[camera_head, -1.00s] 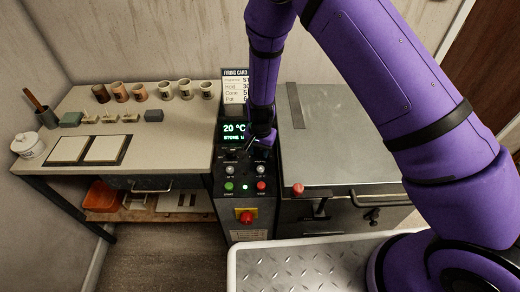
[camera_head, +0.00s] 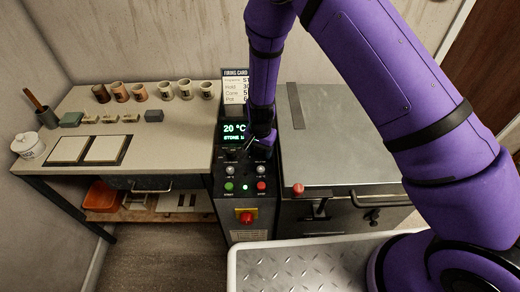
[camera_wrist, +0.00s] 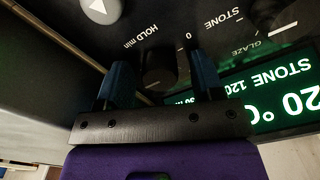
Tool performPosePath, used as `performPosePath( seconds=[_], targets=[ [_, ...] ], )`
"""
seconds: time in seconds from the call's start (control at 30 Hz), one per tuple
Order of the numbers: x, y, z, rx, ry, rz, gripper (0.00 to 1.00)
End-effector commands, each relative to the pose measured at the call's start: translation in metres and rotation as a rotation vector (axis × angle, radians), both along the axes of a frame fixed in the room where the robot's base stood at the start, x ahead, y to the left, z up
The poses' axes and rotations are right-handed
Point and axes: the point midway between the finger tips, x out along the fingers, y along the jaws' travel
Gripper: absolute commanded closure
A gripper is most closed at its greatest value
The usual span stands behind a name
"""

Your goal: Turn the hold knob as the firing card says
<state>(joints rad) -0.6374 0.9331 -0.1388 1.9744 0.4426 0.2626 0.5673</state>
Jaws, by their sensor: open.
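The hold knob (camera_wrist: 158,68) is a dark round knob beside the "HOLD min" print in the wrist view. My gripper (camera_wrist: 162,76) is open, with one blue finger on each side of the knob; I cannot tell whether they touch it. In the head view my gripper (camera_head: 258,141) is at the control panel (camera_head: 229,177) and hides the knob. The firing card (camera_head: 235,90) stands behind the panel. Its Hold line starts with a 3, and my arm covers its right part. The green display (camera_head: 234,133) reads 20 °C and STONE, with the rest cut off.
A second dark knob (camera_wrist: 284,22) with STONE and GLAZE marks is near the display. The panel also has a red switch (camera_head: 246,217). The kiln (camera_head: 335,140) stands right of the panel, and a worktable (camera_head: 190,133) with cups stands left.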

Motion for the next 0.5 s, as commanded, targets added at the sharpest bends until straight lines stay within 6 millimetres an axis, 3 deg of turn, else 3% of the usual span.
performPosePath(
  seconds=[0.17,0.5],
  targets=[
    [0.001,0.000,0.014,0.001,-0.003,0.001,0.39],
    [0.001,0.001,0.075,0.002,-0.004,0.001,0.39]
  ],
)
